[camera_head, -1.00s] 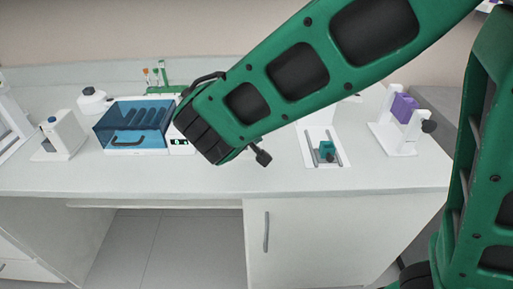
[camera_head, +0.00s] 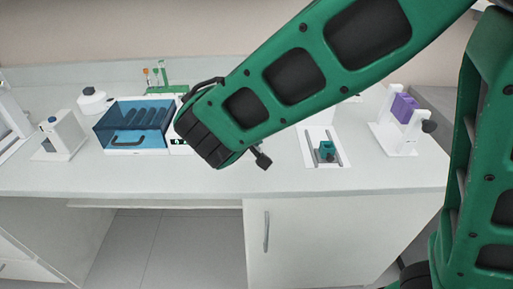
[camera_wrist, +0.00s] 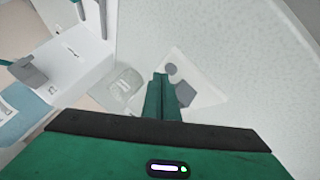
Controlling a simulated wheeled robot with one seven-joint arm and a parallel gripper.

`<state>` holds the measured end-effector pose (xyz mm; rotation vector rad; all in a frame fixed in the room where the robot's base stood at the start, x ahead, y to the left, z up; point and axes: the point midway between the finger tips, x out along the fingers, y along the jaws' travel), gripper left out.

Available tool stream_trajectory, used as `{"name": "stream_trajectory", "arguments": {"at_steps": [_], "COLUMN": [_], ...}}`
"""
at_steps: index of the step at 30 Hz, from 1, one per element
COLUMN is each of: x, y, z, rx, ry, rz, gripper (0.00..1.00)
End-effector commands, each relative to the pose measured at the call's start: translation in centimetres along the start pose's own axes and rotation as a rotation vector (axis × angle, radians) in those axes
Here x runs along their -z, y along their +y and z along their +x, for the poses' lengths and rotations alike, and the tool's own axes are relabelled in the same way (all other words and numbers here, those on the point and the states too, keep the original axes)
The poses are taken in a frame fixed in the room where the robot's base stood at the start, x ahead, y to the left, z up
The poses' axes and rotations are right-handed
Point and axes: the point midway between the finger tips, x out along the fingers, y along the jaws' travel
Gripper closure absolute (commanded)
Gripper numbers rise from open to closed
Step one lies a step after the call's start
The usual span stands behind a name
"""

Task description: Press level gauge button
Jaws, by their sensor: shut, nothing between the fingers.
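In the wrist view, my gripper (camera_wrist: 160,78) is shut and empty, its two green fingers together and pointing away from the camera. A white plate-like device (camera_wrist: 207,95) lies beyond and beside the fingers, partly hidden by them. It carries a dark grey round button-like spot (camera_wrist: 171,69), close to the fingertips, and a grey square patch (camera_wrist: 184,94). This may be the level gauge, but no label can be read. I cannot tell whether the fingertips touch it. In the head view my green arm crosses the bench, and my fingertips cannot be made out.
A track with a teal slider (camera_head: 326,150) and a stand with a purple block (camera_head: 404,108) are right. The front bench strip is clear.

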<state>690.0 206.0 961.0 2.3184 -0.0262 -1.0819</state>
Motion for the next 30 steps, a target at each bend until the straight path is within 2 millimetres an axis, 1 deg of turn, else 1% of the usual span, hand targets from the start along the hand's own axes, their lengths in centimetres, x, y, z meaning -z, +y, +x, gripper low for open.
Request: {"name": "stream_trajectory", "arguments": {"at_steps": [30], "x": [-0.45], "y": [-0.50], "z": [0.62], "rx": [0.000], "ry": [0.000], "rz": [-0.001], "gripper": [1.00]}}
